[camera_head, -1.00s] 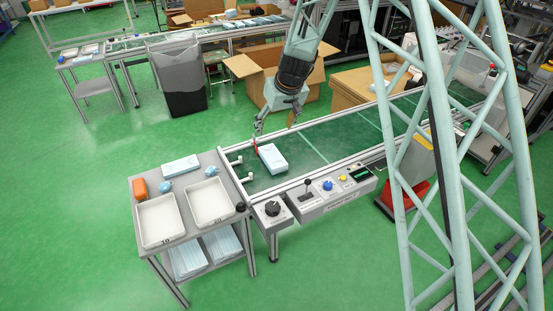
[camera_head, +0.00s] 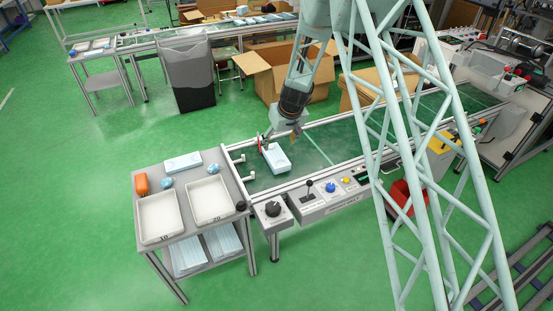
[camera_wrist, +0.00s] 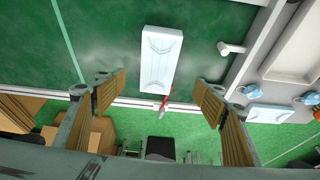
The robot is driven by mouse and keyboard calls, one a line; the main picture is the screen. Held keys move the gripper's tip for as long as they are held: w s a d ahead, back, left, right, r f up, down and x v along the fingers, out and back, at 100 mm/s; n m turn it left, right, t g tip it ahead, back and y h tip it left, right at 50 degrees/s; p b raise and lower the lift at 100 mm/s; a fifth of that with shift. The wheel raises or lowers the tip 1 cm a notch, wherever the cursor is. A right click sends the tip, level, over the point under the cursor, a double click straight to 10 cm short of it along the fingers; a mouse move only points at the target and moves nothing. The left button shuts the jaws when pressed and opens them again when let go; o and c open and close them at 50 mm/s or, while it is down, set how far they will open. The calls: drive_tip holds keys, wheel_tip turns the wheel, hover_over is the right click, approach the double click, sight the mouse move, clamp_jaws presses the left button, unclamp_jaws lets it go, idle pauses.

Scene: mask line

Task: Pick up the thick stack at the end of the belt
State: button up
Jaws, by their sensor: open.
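The thick stack (camera_head: 277,159) is a pale blue-white block lying on the green belt (camera_head: 330,146) near its left end. My gripper (camera_head: 281,139) is just above and behind the stack in the head view, partly hiding its far edge. In the wrist view the stack (camera_wrist: 161,58) lies ahead of the fingers, in the gap between them but beyond their tips. My gripper (camera_wrist: 160,96) is open and empty there, with its ribbed tan finger pads wide apart. I see no contact with the stack.
A small red piece (camera_wrist: 164,102) stands at the belt's edge beside the stack. White pegs (camera_head: 238,158) rise at the belt's end. A grey cart (camera_head: 204,168) with two white trays and a blue-white stack stands left. A control box (camera_head: 330,193) lines the near side.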

sight(276, 155)
drive_tip(key=shift+f, duration=0.1)
drive_tip(key=shift+b+x, duration=0.6)
drive_tip(key=shift+x, duration=3.6)
drive_tip(key=shift+w, duration=0.1)
drive_tip(key=shift+b+x, duration=0.5)
drive_tip(key=shift+x, duration=2.05)
drive_tip(key=shift+w+d, duration=0.1)
drive_tip(key=shift+d, duration=0.05)
drive_tip(key=c, duration=1)
